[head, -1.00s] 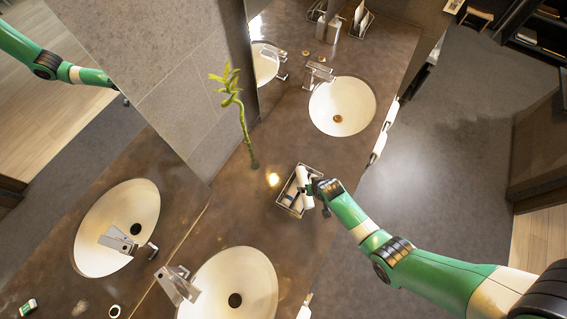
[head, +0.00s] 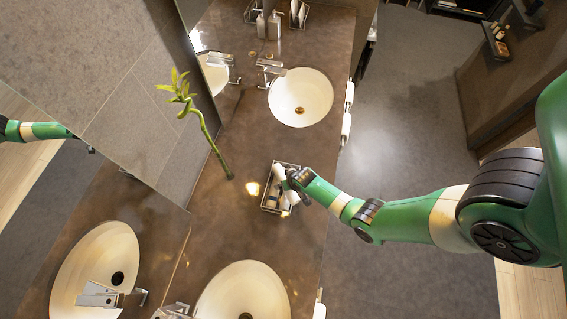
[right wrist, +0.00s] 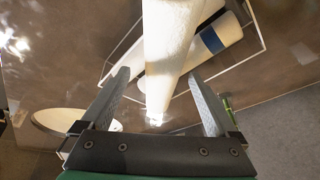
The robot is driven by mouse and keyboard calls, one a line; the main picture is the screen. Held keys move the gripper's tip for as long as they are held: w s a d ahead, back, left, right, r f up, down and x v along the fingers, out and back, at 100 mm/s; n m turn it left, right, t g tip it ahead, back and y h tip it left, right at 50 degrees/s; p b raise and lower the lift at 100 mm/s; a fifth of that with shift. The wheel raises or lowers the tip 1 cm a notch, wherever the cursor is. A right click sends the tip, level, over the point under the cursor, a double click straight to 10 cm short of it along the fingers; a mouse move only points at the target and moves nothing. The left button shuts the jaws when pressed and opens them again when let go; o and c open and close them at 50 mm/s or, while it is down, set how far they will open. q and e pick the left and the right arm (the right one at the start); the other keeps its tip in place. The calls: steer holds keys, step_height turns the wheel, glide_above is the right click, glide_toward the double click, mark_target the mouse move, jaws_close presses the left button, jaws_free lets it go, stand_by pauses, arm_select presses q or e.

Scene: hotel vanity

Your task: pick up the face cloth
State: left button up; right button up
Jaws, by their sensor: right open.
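A white rolled cloth (head: 281,174), likely the face cloth, stands at a wire basket (head: 264,208) on the vanity counter. In the right wrist view the white roll (right wrist: 166,50) rises between the two fingers of my right gripper (right wrist: 163,95). The fingers are apart on either side of it, with a visible gap at least on the left. A second white roll with a dark blue band (right wrist: 212,40) lies behind it in the basket. In the head view my right gripper (head: 290,182) is over the basket and hides part of it. My left gripper is not in view.
One round sink (head: 318,97) with a tap lies beyond the basket, and another (head: 245,292) lies nearer. A green bamboo stalk (head: 207,135) stands left of the basket. A mirror on the left shows reflections. Bottles (head: 268,24) stand at the far end.

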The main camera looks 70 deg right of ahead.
steer(key=shift+r, duration=0.1)
jaws_close()
stand_by(0.3)
steer(key=shift+r, duration=0.1)
